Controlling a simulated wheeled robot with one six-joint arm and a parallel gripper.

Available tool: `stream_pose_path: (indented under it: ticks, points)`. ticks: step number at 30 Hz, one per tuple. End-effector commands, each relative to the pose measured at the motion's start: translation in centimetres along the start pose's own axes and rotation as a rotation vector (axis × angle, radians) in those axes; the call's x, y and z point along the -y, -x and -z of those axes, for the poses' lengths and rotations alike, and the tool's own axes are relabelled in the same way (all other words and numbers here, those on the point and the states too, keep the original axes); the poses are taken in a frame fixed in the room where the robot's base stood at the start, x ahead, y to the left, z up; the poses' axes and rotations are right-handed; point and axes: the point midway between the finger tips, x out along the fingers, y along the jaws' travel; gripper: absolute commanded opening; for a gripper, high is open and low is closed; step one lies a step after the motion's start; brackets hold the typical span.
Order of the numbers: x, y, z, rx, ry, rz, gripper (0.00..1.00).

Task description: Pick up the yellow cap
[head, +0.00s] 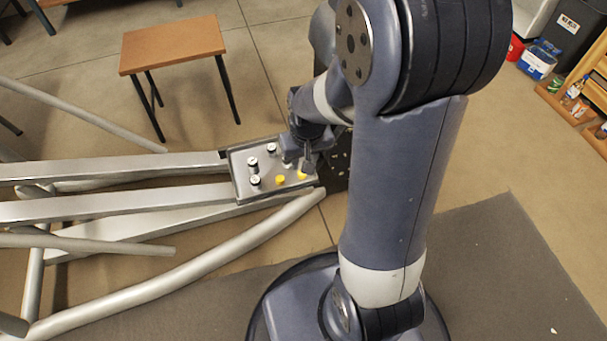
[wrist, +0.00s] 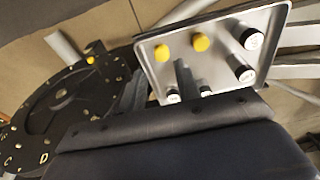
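Two yellow caps sit on the grey metal tray (head: 240,168). One yellow cap (head: 303,175) is at the tray's right end, close to my gripper (head: 308,163); the other yellow cap (head: 280,180) is a little to its left. In the wrist view, the nearer yellow cap (wrist: 162,52) shows just beyond the fingertips, with the second yellow cap (wrist: 200,42) to its right. My gripper (wrist: 158,72) is open, its two dark fingers apart with nothing held between them. Whether a finger touches the cap, I cannot tell.
Several black-and-white cylinders (wrist: 246,37) stand on the tray. A black disc (wrist: 45,115) with gold marks and a small yellow piece (wrist: 91,60) lies beside it. Silver frame tubes (head: 110,170) extend left. A wooden stool (head: 172,45) stands behind on open floor.

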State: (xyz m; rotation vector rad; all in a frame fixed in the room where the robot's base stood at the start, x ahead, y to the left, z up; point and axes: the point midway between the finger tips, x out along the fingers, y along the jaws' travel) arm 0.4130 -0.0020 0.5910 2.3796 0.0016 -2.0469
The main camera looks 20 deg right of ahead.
Motion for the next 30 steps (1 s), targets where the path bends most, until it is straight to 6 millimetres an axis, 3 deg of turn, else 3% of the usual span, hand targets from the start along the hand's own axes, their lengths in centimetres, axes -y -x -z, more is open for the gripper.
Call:
stream_pose_path:
  ticks: [7, 16, 23, 30]
  points:
    - [0.0, -1.8, 0.0, 0.001, -0.002, 0.001, 0.32]
    - [0.2, -5.9, 0.2, 0.002, -0.003, 0.001, 0.32]
    - [0.1, -6.0, 0.2, 0.0, -0.003, 0.001, 0.32]
    - [0.1, -5.9, 0.2, 0.0, -0.003, 0.001, 0.14]
